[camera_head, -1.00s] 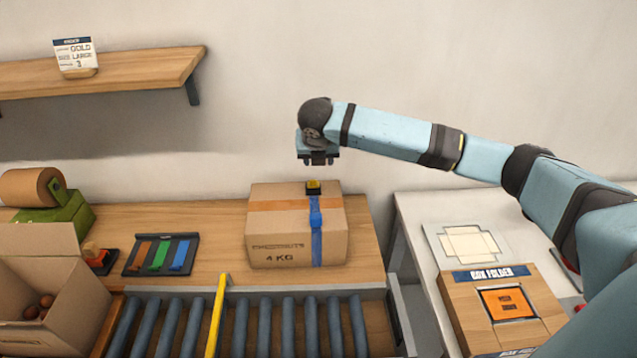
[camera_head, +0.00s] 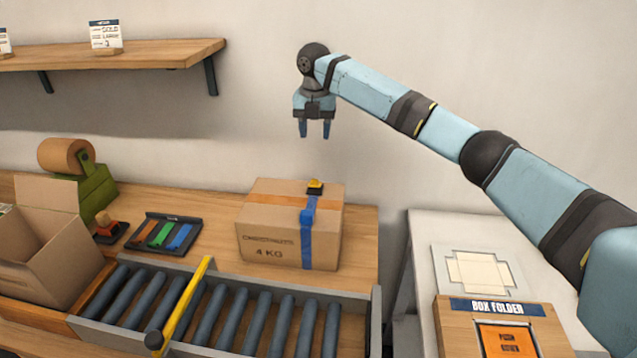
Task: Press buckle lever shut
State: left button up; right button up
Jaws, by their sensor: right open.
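A closed cardboard box (camera_head: 270,247) marked 4 KG stands on the wooden bench. A blue strap (camera_head: 307,241) runs over its top and down its front. A small buckle with a yellow top (camera_head: 315,186) sits on the strap at the box's top; I cannot tell whether its lever lies fully flat. My right gripper (camera_head: 314,133) is open and empty, pointing down, well above the buckle and apart from it. My left gripper is not in view.
A roller conveyor with a yellow bar (camera_head: 184,303) lies in front of the box. An open carton (camera_head: 45,240), a green tape dispenser (camera_head: 97,197) and a tray of coloured strips (camera_head: 163,234) are left. A box folder (camera_head: 490,308) stands right.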

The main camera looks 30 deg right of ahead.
aim_at(315, 182)
notch_tip(315, 182, down, 12)
jog(key=shift+a+f, duration=0.1)
jog(key=shift+f, duration=0.8)
jog(key=shift+c, duration=0.2)
